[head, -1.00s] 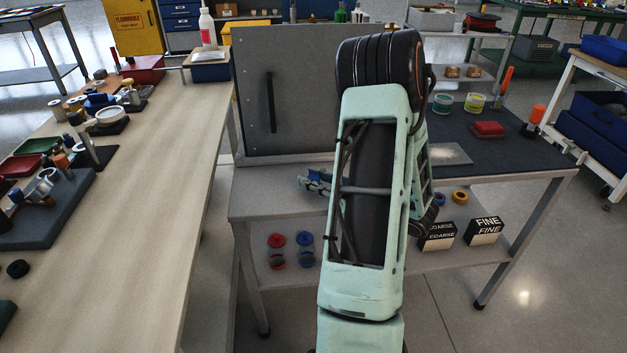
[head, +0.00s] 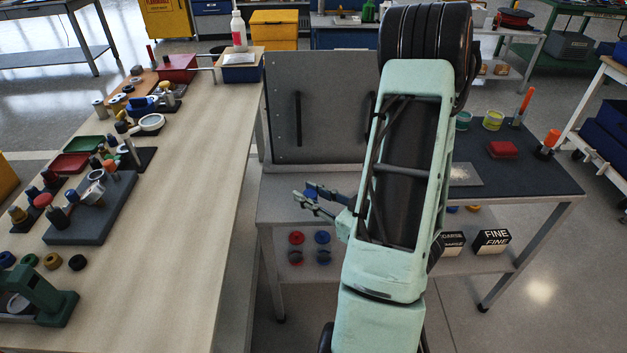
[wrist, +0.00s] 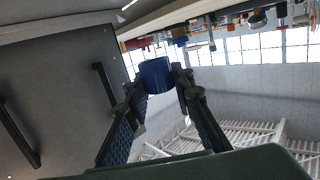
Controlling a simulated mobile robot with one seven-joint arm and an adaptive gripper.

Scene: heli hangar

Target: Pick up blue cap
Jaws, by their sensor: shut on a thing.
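The blue cap (wrist: 157,75) is held between the two fingertips of my gripper (wrist: 158,88) in the wrist view, with the panel to its left and windows behind it. In the head view my gripper (head: 318,203) points left beside my forearm, in front of the upright grey panel. A small blue part of the cap (head: 311,189) shows at its fingers; the rest is hard to make out.
A long bench (head: 195,190) runs along the left, with tools, trays and several caps on its left side; its right half is mostly bare. An upright grey panel (head: 318,80) stands behind my gripper. A dark-topped table (head: 535,178) lies to the right of my arm.

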